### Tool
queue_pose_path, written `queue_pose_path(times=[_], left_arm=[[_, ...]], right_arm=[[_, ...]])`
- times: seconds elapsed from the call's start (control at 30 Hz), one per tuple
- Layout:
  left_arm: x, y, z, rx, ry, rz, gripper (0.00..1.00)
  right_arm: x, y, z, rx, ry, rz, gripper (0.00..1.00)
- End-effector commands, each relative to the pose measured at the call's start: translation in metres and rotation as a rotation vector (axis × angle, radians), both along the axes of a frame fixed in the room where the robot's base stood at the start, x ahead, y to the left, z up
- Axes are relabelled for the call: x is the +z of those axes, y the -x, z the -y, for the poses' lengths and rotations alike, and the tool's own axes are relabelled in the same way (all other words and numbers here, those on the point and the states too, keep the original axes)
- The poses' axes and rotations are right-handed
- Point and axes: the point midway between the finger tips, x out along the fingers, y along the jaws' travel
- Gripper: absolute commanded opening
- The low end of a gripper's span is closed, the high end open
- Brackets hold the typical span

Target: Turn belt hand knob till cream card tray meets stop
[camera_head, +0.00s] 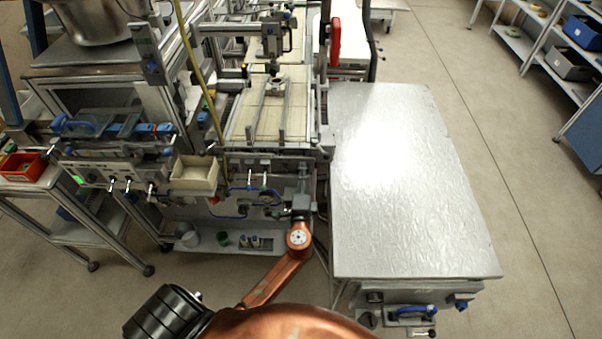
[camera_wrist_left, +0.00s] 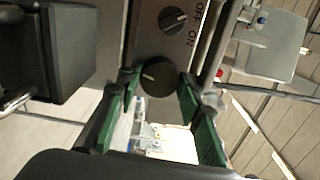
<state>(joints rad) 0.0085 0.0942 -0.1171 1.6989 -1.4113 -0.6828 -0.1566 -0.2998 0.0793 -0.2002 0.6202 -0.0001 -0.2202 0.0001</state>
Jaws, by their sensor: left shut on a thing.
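My left gripper (camera_head: 303,180) reaches up to the front end of the belt machine, at the end of my copper-coloured arm. In the left wrist view its green-padded fingers (camera_wrist_left: 158,82) are shut on a round black knob (camera_wrist_left: 157,75) with a pale mark on its face. The knob is hidden in the head view. The cream belt (camera_head: 262,118) runs away from the machine's front. A small device with two rails stands over it. I cannot clearly make out the cream card tray or the stop on the belt. My right gripper is not in view.
A second dark knob (camera_wrist_left: 173,18) sits on the grey panel beside lettering. A cream open box (camera_head: 195,173) is at the machine's front left. A shiny metal table (camera_head: 410,180) stands close on the right. A red bin (camera_head: 22,167) is far left. Floor at right is clear.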

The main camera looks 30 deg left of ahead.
Motion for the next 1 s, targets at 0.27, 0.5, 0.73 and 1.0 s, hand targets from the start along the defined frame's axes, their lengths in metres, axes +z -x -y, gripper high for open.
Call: queue_pose_path(times=[0.27, 0.5, 0.73, 1.0], left_arm=[[0.0008, -0.0005, 0.0014, -0.003, -0.066, -0.04, 0.1], [0.0, -0.0005, 0.0016, -0.003, -0.077, -0.047, 0.1], [-0.0002, -0.0004, 0.0016, -0.004, -0.076, -0.047, 0.1], [-0.0001, 0.0001, 0.0005, -0.001, -0.076, -0.047, 0.51]], right_arm=[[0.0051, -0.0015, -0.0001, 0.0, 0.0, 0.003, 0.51], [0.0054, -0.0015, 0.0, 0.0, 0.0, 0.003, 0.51], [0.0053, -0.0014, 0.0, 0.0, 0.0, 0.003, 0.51], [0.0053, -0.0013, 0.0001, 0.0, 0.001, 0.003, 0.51]])
